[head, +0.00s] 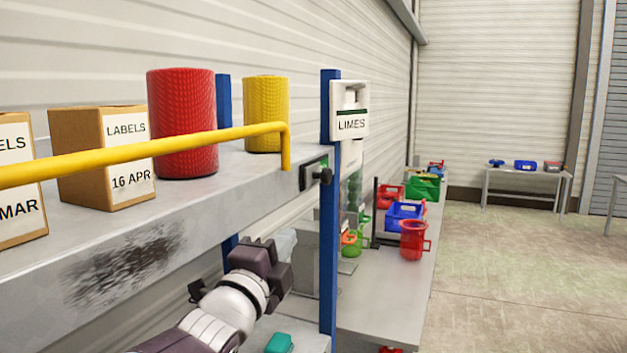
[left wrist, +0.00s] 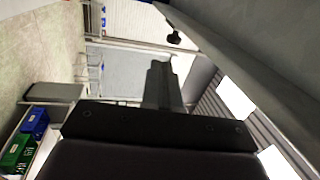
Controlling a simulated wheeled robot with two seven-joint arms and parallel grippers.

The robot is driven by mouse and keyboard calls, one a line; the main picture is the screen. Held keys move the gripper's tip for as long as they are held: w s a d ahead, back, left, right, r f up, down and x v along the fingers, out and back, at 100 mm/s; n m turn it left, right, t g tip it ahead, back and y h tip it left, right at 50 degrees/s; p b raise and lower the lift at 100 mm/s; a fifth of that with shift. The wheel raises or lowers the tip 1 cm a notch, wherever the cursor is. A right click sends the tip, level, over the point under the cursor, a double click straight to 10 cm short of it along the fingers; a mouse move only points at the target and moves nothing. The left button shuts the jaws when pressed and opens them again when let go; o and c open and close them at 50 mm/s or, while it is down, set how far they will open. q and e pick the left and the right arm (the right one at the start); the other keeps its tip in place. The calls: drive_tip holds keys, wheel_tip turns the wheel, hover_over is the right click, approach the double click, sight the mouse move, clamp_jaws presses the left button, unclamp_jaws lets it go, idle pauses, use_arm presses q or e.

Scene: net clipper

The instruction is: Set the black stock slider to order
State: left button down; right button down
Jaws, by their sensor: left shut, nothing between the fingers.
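The black stock slider is a round black knob (head: 326,176) on a small dark plate (head: 311,173) at the right end of the grey shelf's front edge. A bit of green shows on the plate beside the knob. Any wording there is too small to read. The knob also shows in the left wrist view (left wrist: 173,38), at the upper middle under the shelf edge. My left gripper (head: 285,244) is below and left of the knob, apart from it. Its fingers (left wrist: 160,85) are shut and empty. My right gripper is not in view.
A yellow rail (head: 150,152) runs along the shelf (head: 225,175), in front of label boxes (head: 100,155) and red (head: 182,122) and yellow (head: 265,113) net rolls. A lower bench (head: 385,310) holds bins.

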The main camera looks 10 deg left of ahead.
sight(323, 182)
use_arm(q)
drive_tip(key=shift+s+d+r+m+t, duration=0.1)
drive_tip(key=shift+s+r+m+t, duration=0.15)
drive_tip(key=shift+r, duration=0.3)
drive_tip(key=shift+s+d+r+m+t, duration=0.15)
drive_tip(key=shift+s+r+m, duration=0.1)
drive_tip(key=shift+r, duration=0.25)
drive_tip(key=shift+w, duration=0.15)
drive_tip(key=p+x, duration=0.9)
drive_tip(key=x, duration=0.4)
drive_tip(key=shift+r+p, duration=0.2)
drive_tip(key=shift+p, duration=0.15)
drive_tip(key=shift+w+d, duration=0.1)
drive_tip(key=shift+w, duration=0.25)
drive_tip(key=shift+w+f, duration=0.1)
drive_tip(key=shift+f, duration=0.1)
